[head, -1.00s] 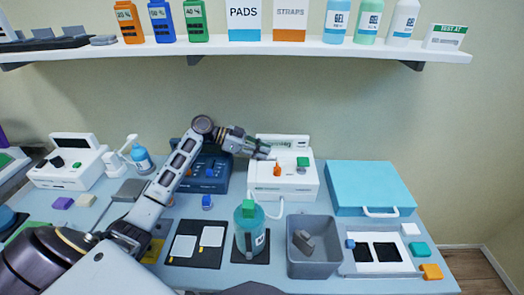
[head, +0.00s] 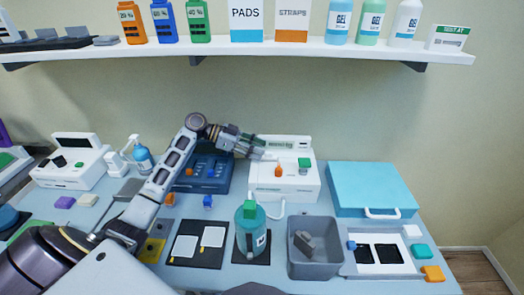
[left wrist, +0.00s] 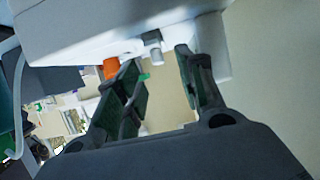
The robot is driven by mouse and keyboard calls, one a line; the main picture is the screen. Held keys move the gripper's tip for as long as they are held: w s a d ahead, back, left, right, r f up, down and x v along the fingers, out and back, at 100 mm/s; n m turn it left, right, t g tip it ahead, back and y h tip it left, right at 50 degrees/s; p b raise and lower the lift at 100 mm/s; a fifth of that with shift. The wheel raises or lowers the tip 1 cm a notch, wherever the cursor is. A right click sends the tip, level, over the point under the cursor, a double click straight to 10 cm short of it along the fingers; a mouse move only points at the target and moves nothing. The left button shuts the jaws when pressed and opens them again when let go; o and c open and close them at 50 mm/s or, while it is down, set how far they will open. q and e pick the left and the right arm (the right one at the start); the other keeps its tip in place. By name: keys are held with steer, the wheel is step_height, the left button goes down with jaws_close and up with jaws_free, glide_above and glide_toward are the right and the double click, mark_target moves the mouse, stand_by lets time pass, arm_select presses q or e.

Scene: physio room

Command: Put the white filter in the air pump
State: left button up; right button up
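The white machine (head: 262,187), which I take to be the air pump, stands at the back middle of the table. It has an orange part and a green part on top. My left gripper (head: 264,153) is at its upper left; in the left wrist view the gripper (left wrist: 155,62) has its fingers apart. A small grey-white cylinder (left wrist: 153,52) shows between the fingertips, against the white body (left wrist: 75,30). I cannot tell whether it is the filter or whether the fingers touch it. An orange part (left wrist: 111,68) is beside one finger. My right gripper is not in view.
A dark blue device (head: 213,182) stands left of the pump, a blue case (head: 372,188) right of it. A shelf (head: 250,52) runs above.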

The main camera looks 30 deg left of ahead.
arm_select(q)
steer(key=v, duration=0.9)
steer(key=shift+a+f, duration=0.1)
steer(key=shift+a, duration=0.05)
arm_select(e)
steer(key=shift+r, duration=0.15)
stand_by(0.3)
arm_select(q)
step_height(320, 180, up, 10)
steer(key=p, duration=0.9)
steer(key=shift+p, duration=0.3)
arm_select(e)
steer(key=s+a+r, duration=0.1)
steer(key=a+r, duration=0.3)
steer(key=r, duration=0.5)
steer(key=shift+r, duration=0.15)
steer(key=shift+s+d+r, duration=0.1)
